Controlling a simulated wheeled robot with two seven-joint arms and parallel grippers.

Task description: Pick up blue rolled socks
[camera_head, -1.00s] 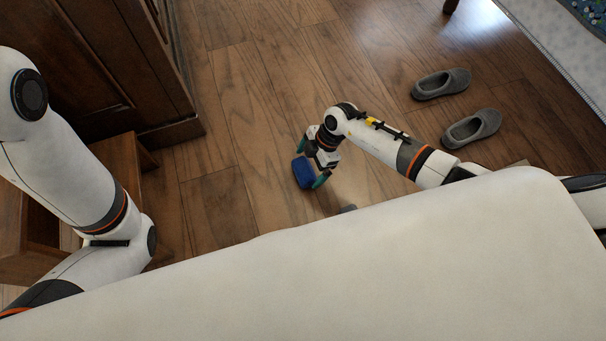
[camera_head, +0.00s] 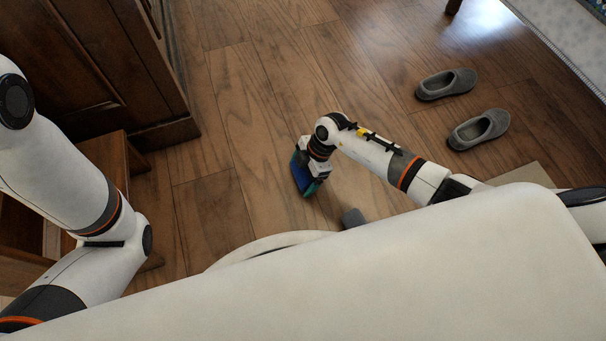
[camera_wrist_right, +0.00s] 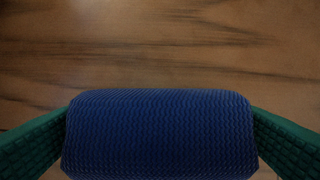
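The blue rolled socks (camera_head: 299,179) are at my right gripper (camera_head: 304,176), low over the wooden floor near the middle of the head view. In the right wrist view the socks (camera_wrist_right: 160,135) fill the lower middle as a ribbed blue roll. The green fingers press against its left and right ends, so the right gripper is shut on the socks. I cannot tell whether the socks are clear of the floor. My left arm shows at the left, but its gripper is out of view.
A dark wooden armoire (camera_head: 105,75) stands at the upper left, with a lower wooden piece (camera_head: 110,165) beside it. Two grey slippers (camera_head: 446,84) (camera_head: 479,130) lie to the right. A small grey object (camera_head: 353,217) is near my base. Floor beyond the gripper is clear.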

